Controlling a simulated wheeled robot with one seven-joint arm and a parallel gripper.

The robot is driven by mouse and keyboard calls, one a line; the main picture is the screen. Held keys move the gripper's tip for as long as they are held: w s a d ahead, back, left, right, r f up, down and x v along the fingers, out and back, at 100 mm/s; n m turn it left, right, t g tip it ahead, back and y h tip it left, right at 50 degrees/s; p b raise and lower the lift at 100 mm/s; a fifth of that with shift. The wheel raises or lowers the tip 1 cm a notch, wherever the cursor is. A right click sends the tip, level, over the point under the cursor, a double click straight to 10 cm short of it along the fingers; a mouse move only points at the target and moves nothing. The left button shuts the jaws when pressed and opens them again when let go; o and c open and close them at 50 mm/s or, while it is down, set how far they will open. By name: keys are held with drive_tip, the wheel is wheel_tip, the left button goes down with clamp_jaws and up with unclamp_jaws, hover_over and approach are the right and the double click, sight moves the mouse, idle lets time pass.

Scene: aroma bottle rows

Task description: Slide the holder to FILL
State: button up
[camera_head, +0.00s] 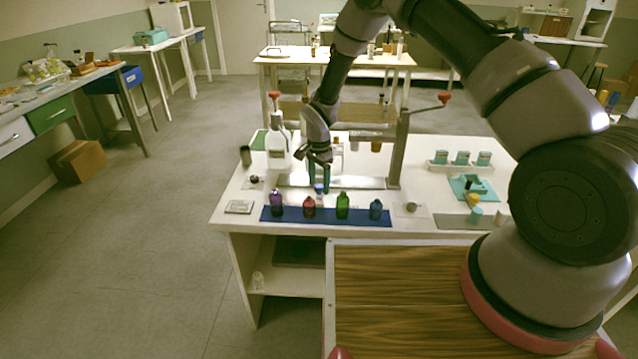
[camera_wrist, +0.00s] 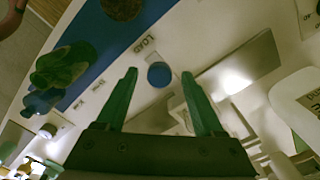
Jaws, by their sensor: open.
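My gripper (camera_head: 319,180) is open above the white table, with its green fingers pointing down. In the wrist view the two fingertips (camera_wrist: 158,82) stand on either side of a small round blue top (camera_wrist: 159,75). The blue top also shows just below the fingers in the head view (camera_head: 319,188). It may belong to the holder; the rest of it is hidden or too small to tell. The word LOAD (camera_wrist: 145,45) is printed on the white surface close to it. I cannot make out a FILL label.
A blue strip (camera_head: 352,218) along the table's front carries a purple bottle (camera_head: 277,204), a red bottle (camera_head: 309,208), a green bottle (camera_head: 342,206) and a blue bottle (camera_head: 376,210). A shiny metal plate (camera_head: 365,183) lies behind. A white jug (camera_head: 278,150) and a post (camera_head: 398,150) flank my gripper.

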drive_tip(key=shift+f, duration=0.2)
clamp_jaws()
idle(1.3)
